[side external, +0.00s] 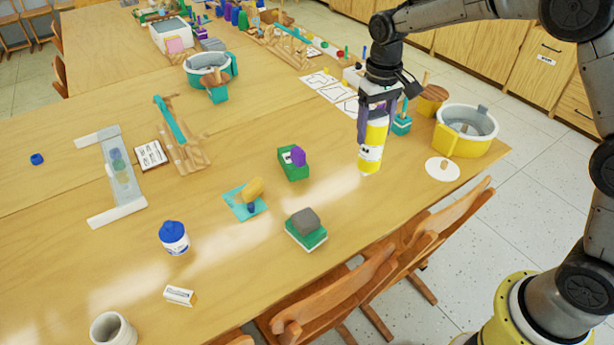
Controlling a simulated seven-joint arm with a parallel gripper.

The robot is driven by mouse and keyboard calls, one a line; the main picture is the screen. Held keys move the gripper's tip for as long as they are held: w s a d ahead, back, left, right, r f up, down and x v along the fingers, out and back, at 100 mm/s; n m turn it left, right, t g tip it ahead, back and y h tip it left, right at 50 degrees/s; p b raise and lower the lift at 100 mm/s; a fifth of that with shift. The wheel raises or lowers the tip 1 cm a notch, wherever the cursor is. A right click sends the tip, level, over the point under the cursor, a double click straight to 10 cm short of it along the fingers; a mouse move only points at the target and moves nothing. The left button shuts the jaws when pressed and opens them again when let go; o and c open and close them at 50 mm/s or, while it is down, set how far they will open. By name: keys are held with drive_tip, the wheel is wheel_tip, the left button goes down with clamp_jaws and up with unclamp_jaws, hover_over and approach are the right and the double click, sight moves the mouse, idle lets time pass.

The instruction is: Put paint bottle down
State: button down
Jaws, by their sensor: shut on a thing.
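In the side external view, my gripper (373,116) points straight down near the right edge of the table. It is shut on a yellow paint bottle (372,148) with a pale label. The fingers are on either side of the bottle's upper part. The bottle is upright, with its base at or just above the table top (335,205); I cannot tell whether it touches.
A white disc (442,169) and a yellow-and-grey tub (465,130) stand to the right. A teal block (401,125) is close behind the bottle. Chairs (340,295) line the front edge.

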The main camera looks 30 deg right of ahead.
drive_tip(key=shift+w+a+f+n, duration=0.25)
drive_tip(key=shift+w+a+n, duration=0.05)
drive_tip(key=shift+a+n, duration=0.4)
drive_tip(key=w+a+f, duration=0.1)
drive_tip(key=w+f, duration=1.2)
drive_tip(key=w, duration=0.1)
drive_tip(key=shift+s, duration=0.1)
unclamp_jaws()
drive_tip(key=shift+f, duration=0.25)
